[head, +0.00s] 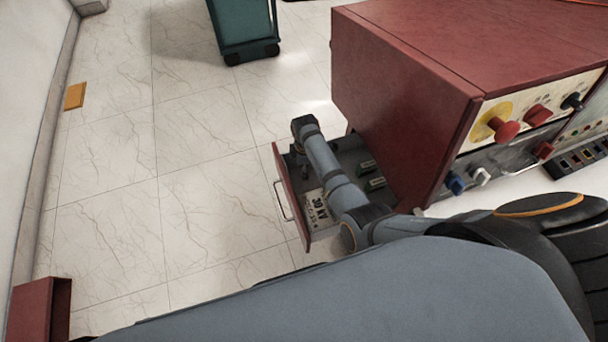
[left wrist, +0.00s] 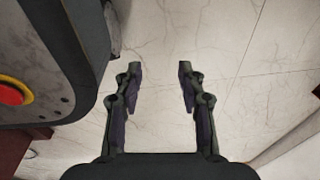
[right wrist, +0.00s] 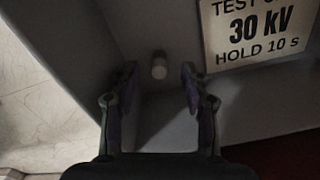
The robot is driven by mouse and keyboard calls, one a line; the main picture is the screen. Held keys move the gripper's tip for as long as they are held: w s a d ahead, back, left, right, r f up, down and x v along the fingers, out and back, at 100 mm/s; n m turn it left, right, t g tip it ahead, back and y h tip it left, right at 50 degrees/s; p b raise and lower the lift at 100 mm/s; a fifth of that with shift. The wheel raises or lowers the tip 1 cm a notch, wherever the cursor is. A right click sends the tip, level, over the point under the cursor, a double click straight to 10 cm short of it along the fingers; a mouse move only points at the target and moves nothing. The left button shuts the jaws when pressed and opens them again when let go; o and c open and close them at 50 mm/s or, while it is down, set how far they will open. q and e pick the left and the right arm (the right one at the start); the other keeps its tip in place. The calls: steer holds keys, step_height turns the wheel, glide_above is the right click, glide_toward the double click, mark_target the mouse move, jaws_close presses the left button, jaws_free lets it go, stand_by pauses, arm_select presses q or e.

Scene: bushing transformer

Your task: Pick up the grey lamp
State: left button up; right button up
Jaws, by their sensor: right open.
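In the head view my right arm reaches over the drawer and hides the cylinder. My left gripper (left wrist: 158,72) is open and empty over the tiled floor, and is out of the head view.
A card reading 30 kV (right wrist: 255,30) lies in the drawer beside the cylinder. Two dark green parts (head: 368,167) lie further in. The red cabinet (head: 405,100) stands right of the drawer. A teal cart (head: 243,25) stands at the back. The tiled floor to the left is mostly clear.

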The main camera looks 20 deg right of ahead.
step_height(320, 180, down, 3)
steer(key=shift+w+f+b, duration=0.1)
steer(key=shift+f+b, duration=0.05)
steer(key=shift+b, duration=0.2)
arm_select(q)
steer(key=shift+w, duration=1.1)
arm_select(e)
jaws_close()
arm_select(q)
steer(key=shift+d, duration=0.1)
arm_select(e)
steer(key=shift+r, duration=0.2)
